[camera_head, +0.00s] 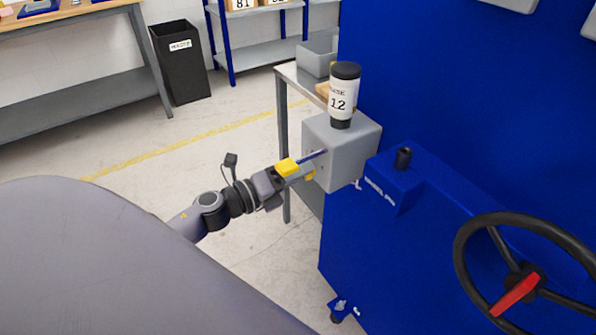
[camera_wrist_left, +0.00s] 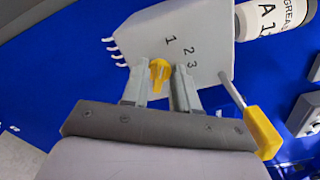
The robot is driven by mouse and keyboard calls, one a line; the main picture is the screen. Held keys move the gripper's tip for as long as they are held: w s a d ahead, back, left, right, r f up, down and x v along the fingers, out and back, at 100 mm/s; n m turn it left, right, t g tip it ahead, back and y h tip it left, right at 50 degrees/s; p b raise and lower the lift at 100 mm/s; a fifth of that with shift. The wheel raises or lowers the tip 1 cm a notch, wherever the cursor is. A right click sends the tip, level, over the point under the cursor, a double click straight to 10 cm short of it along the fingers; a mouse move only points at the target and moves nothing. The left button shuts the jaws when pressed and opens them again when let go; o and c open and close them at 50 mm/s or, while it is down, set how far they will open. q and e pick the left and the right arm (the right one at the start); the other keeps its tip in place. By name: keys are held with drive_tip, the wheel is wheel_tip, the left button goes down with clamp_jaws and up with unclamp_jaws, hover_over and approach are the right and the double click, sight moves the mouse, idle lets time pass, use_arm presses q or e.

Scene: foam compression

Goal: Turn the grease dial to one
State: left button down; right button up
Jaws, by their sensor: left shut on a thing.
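The yellow grease dial (camera_wrist_left: 158,72) sits on the face of a grey box (camera_wrist_left: 210,25), with the printed numbers 1, 2 and 3 beside it. My left gripper (camera_wrist_left: 160,82) has its two fingers on either side of the dial and is shut on it. I cannot tell clearly which number the dial points to. In the head view, my left gripper (camera_head: 308,172) reaches the left face of the grey box (camera_head: 357,150), and its fingers mostly hide the dial. My right gripper is not in view.
A yellow-handled rod (camera_wrist_left: 262,132) sticks out beside my left gripper. A labelled grease bottle (camera_head: 342,92) stands upside down on the box. The blue machine (camera_head: 440,70) has a black handwheel (camera_head: 462,250) at right. A grey-legged table (camera_head: 284,130) stands behind the box.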

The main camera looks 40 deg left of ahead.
use_arm(q)
drive_tip(key=c, duration=1.2)
unclamp_jaws()
drive_tip(key=b+v, duration=0.1)
drive_tip(key=v, duration=0.6)
